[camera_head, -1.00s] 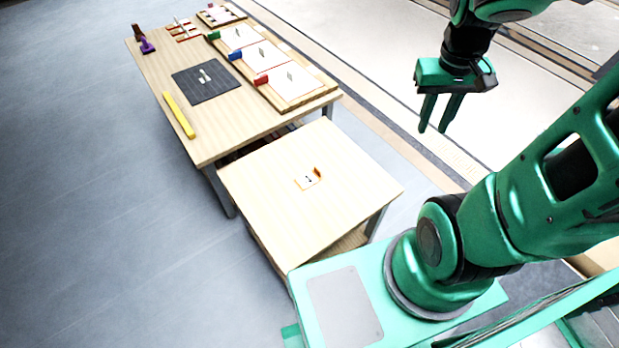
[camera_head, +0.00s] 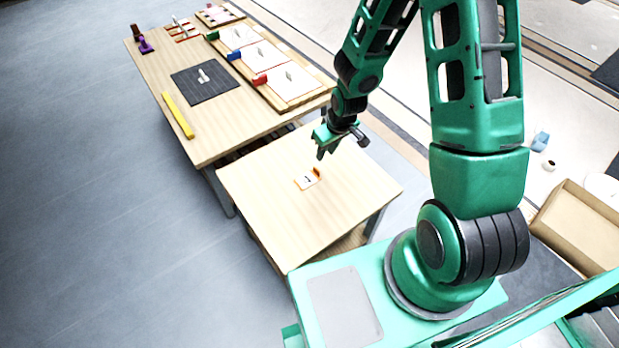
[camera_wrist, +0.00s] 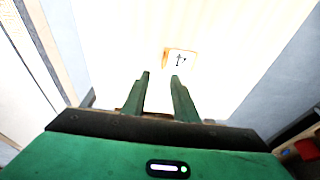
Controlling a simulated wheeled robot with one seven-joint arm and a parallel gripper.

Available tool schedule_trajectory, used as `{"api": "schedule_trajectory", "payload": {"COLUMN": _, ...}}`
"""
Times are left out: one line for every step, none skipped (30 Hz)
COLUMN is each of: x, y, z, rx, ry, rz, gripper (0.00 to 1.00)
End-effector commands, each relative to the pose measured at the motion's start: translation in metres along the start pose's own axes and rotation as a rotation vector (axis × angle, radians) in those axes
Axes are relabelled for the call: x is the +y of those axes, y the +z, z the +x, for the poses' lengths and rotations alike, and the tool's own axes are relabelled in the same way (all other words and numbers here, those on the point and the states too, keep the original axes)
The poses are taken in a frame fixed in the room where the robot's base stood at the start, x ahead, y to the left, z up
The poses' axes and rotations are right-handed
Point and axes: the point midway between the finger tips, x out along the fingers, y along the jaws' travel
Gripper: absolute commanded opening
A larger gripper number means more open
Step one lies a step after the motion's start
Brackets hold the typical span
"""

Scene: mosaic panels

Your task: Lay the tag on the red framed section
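A small white tag (camera_head: 306,183) with a dark mark and a raised orange edge lies on the near, smaller wooden table. It also shows in the wrist view (camera_wrist: 181,61), just beyond my fingertips. My gripper (camera_head: 321,156) hangs above the small table, a little above and right of the tag in the head view. In the wrist view its two fingers (camera_wrist: 160,76) are apart with nothing between them. The section with the red block (camera_head: 260,80) is the nearest white panel (camera_head: 299,84) on the long table's board; a small upright piece stands on it.
The long table (camera_head: 222,143) also bears a dark mat (camera_head: 192,90) with small pale pieces, a yellow bar (camera_head: 178,115), and sections with blue (camera_head: 234,55) and green (camera_head: 211,36) blocks. A cardboard box (camera_head: 575,230) stands at right. The small table around the tag is clear.

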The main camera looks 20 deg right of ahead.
Motion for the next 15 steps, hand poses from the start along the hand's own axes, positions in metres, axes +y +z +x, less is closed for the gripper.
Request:
{"api": "schedule_trajectory", "payload": {"x": -0.003, "y": 0.000, "z": 0.004, "rx": 0.002, "ry": -0.006, "rz": -0.004, "gripper": 0.27}}
{"api": "schedule_trajectory", "payload": {"x": -0.004, "y": -0.001, "z": 0.007, "rx": 0.004, "ry": -0.007, "rz": -0.006, "gripper": 0.27}}
{"api": "schedule_trajectory", "payload": {"x": -0.005, "y": -0.001, "z": 0.010, "rx": 0.005, "ry": -0.009, "rz": -0.007, "gripper": 0.27}}
{"api": "schedule_trajectory", "payload": {"x": -0.006, "y": -0.001, "z": 0.013, "rx": 0.006, "ry": -0.010, "rz": -0.008, "gripper": 0.27}}
{"api": "schedule_trajectory", "payload": {"x": -0.006, "y": -0.001, "z": 0.016, "rx": 0.005, "ry": -0.010, "rz": -0.008, "gripper": 0.27}}
{"api": "schedule_trajectory", "payload": {"x": -0.006, "y": -0.001, "z": 0.021, "rx": 0.005, "ry": -0.010, "rz": -0.008, "gripper": 0.27}}
{"api": "schedule_trajectory", "payload": {"x": -0.006, "y": -0.001, "z": 0.024, "rx": 0.005, "ry": -0.010, "rz": -0.008, "gripper": 0.27}}
{"api": "schedule_trajectory", "payload": {"x": -0.006, "y": -0.001, "z": 0.028, "rx": 0.006, "ry": -0.009, "rz": -0.008, "gripper": 0.27}}
{"api": "schedule_trajectory", "payload": {"x": -0.006, "y": -0.001, "z": 0.034, "rx": 0.005, "ry": -0.010, "rz": -0.008, "gripper": 0.27}}
{"api": "schedule_trajectory", "payload": {"x": -0.006, "y": -0.001, "z": 0.038, "rx": 0.005, "ry": -0.010, "rz": -0.008, "gripper": 0.27}}
{"api": "schedule_trajectory", "payload": {"x": -0.006, "y": -0.001, "z": 0.041, "rx": 0.005, "ry": -0.010, "rz": -0.008, "gripper": 0.27}}
{"api": "schedule_trajectory", "payload": {"x": -0.006, "y": -0.001, "z": 0.046, "rx": 0.005, "ry": -0.010, "rz": -0.007, "gripper": 0.27}}
{"api": "schedule_trajectory", "payload": {"x": -0.006, "y": -0.001, "z": 0.049, "rx": 0.006, "ry": -0.009, "rz": -0.008, "gripper": 0.27}}
{"api": "schedule_trajectory", "payload": {"x": -0.006, "y": -0.002, "z": 0.052, "rx": 0.006, "ry": -0.009, "rz": -0.008, "gripper": 0.27}}
{"api": "schedule_trajectory", "payload": {"x": -0.006, "y": -0.001, "z": 0.055, "rx": 0.006, "ry": -0.009, "rz": -0.007, "gripper": 0.27}}
